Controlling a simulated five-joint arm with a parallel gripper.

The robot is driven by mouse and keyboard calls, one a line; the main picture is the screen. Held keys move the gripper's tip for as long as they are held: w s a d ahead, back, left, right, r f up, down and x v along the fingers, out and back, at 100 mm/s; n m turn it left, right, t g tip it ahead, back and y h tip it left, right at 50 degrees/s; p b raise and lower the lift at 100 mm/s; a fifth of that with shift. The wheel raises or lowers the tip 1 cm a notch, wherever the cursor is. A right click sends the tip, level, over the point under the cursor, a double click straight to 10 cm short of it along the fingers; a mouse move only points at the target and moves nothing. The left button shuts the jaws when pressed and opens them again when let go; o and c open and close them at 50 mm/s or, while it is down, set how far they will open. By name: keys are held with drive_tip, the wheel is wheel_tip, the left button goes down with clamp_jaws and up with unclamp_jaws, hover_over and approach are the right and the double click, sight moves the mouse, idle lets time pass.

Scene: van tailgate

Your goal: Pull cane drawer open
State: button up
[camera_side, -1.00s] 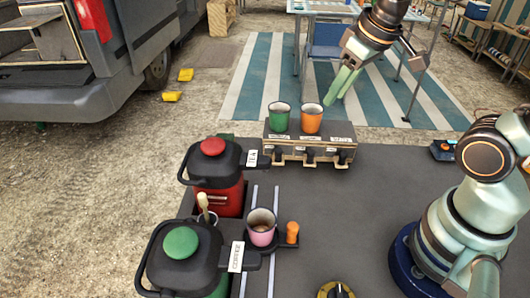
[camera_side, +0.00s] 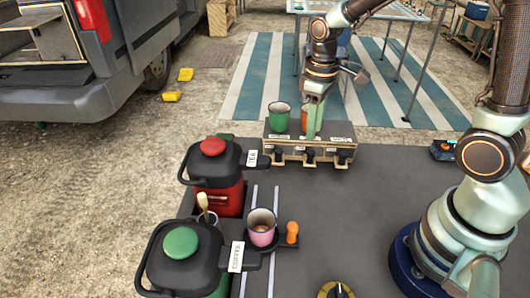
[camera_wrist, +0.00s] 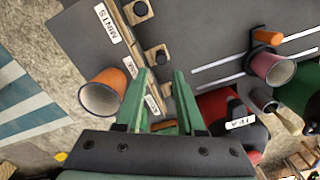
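A low drawer box (camera_side: 350,130) stands on the dark counter, with three small drawers, dark knobs and white labels on top. In the wrist view the far label (camera_wrist: 107,23) reads MINTS. The other two labels are too small or partly covered to read, so I cannot tell which drawer is cane. My gripper (camera_side: 312,136) points down over the middle of the box, close to its front edge. In the wrist view its green fingers (camera_wrist: 161,82) are apart with nothing seen held. The middle knob (camera_wrist: 160,56) lies just beyond the fingertips; the third is not clearly seen.
A green cup (camera_side: 279,117) and an orange cup (camera_wrist: 101,92) stand on the box. A red TEA pot (camera_side: 217,185), a green-lidded COFFEE pot (camera_side: 180,262) and a pink cup (camera_side: 262,227) stand in front. The counter right of them is mostly clear.

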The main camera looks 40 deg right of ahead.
sight(311, 151)
wheel_tip(311, 151, down, 8)
drive_tip(key=shift+a, duration=0.1)
idle(0.4)
clamp_jaws()
drive_tip(key=shift+r, duration=0.1)
idle(1.1)
